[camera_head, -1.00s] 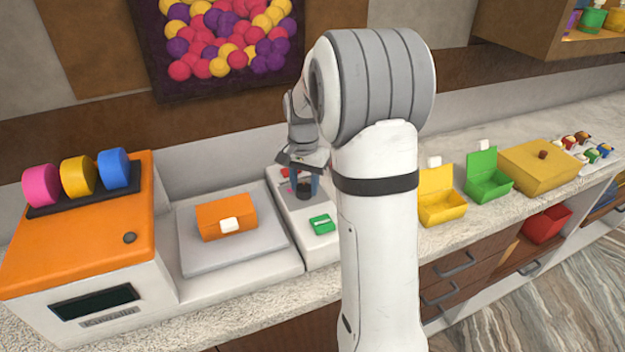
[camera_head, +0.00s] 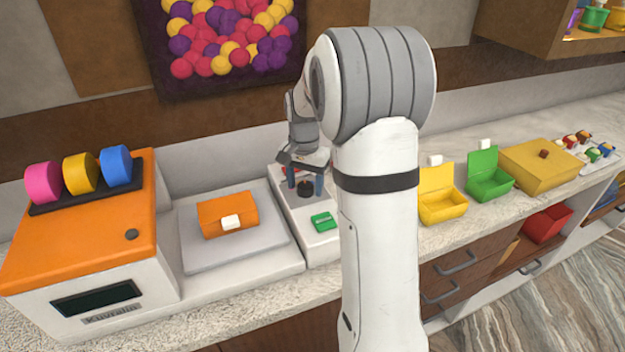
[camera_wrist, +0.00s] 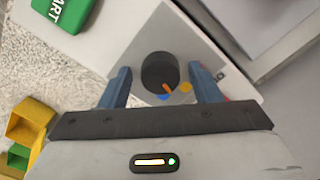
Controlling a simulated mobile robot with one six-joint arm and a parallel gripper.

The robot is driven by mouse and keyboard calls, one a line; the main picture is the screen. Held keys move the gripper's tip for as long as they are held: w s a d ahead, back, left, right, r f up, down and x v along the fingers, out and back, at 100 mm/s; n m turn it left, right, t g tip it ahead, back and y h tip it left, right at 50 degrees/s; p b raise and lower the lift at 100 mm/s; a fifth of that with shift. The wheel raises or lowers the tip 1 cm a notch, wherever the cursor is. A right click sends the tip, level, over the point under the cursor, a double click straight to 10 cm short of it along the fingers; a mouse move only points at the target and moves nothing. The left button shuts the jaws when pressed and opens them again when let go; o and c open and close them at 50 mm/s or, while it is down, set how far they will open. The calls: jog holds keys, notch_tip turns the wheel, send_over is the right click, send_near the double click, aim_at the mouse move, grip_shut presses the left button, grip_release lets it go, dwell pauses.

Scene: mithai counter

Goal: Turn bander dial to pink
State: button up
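The bander dial is a round black knob (camera_wrist: 160,72) on a grey plate in the wrist view. It also shows as a small dark knob (camera_head: 305,188) in the head view. Its orange pointer mark faces the lower right, between a partly hidden blue dot (camera_wrist: 165,98) and a yellow-orange dot (camera_wrist: 186,88). I see no pink dot now. My gripper (camera_wrist: 162,84) is open, with one blue finger on each side of the knob and a gap on both sides. It also shows over the bander (camera_head: 306,180) in the head view.
A green START button (camera_wrist: 64,8) sits on the bander, also visible in the head view (camera_head: 323,221). Left of it are a scale plate with an orange box (camera_head: 228,213) and an orange machine with pink, yellow and blue rolls. Open yellow (camera_head: 442,207) and green boxes stand right.

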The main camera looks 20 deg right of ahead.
aim_at(305, 185)
jog(key=shift+r, duration=0.1)
notch_tip(305, 185, up, 8)
jog(key=shift+f, duration=0.15)
jog(key=shift+w, duration=0.1)
dwell(0.4)
jog(key=shift+f+m+b, duration=0.25)
jog(key=shift+m+b, duration=0.45)
jog(key=shift+b, duration=0.35)
jog(key=shift+m+b, duration=0.4)
jog(key=shift+m, duration=0.4)
notch_tip(305, 185, down, 7)
jog(key=shift+f, duration=0.15)
